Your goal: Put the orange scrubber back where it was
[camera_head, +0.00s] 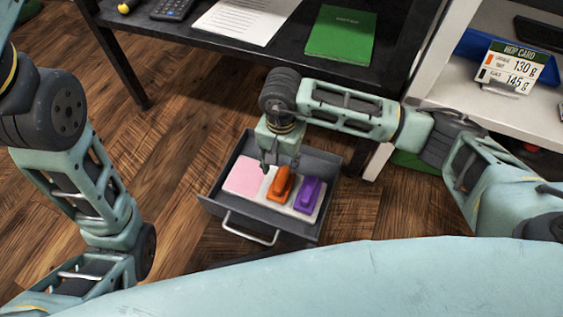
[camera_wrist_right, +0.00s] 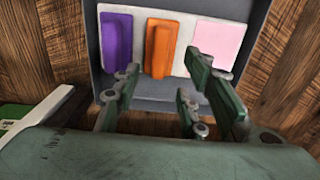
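The orange scrubber (camera_head: 281,186) lies in an open grey drawer (camera_head: 221,203), between a pink pad (camera_head: 244,177) on the left and a purple scrubber (camera_head: 308,194) on the right. All three rest on a white liner. My right gripper (camera_head: 280,162) is over the drawer, close behind the orange scrubber. In the right wrist view the orange scrubber (camera_wrist_right: 161,48) lies beyond the fingers, and the right gripper (camera_wrist_right: 160,78) is open with nothing between its fingertips. My left arm is at the left of the head view; its gripper is out of view.
A black desk (camera_head: 185,35) behind the drawer holds a green notebook (camera_head: 342,34), white paper (camera_head: 243,16) and a dark calculator-like device (camera_head: 172,9). A white shelf (camera_head: 470,75) at right holds a blue tray (camera_head: 480,46) and a hop card (camera_head: 508,67). Wooden floor surrounds the drawer's left side.

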